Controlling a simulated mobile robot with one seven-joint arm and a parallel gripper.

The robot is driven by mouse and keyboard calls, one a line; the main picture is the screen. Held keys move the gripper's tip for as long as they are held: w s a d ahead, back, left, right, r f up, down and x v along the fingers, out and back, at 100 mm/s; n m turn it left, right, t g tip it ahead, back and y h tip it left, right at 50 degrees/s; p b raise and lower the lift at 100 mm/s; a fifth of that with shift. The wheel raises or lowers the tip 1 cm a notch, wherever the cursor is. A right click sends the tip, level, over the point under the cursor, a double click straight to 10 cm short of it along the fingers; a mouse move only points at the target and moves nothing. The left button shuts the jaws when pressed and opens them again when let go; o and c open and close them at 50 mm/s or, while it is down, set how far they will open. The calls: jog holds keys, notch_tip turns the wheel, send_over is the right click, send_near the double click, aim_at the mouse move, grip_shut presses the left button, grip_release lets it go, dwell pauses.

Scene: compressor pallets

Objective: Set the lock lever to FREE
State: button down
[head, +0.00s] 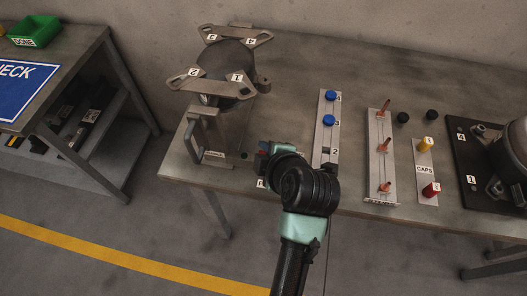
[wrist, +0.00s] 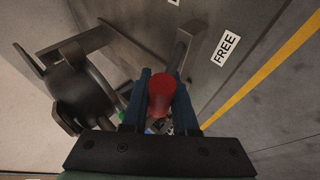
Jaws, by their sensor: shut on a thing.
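My gripper (head: 265,153) is at the table's front edge in the head view, just right of the grey clamp fixture. In the wrist view its two dark blue fingers (wrist: 160,82) are shut on a red cylindrical knob (wrist: 161,98), which looks like the grip of the lock lever. The lever's shaft is hidden below the knob and fingers. A white FREE label (wrist: 225,48) lies up and right of the knob in the wrist view, apart from it. My wrist hides most of this area in the head view.
A strip with blue knobs (head: 329,108), a strip with copper pins (head: 381,150) and a caps strip (head: 426,170) lie to the right. Free floor lies in front.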

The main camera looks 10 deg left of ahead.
jog(key=shift+d, duration=0.35)
jog(key=c, duration=0.7)
grip_release()
jog(key=shift+o, duration=0.2)
jog(key=shift+a, duration=0.1)
jog(key=v, duration=1.3)
jog(key=shift+w+a, duration=0.1)
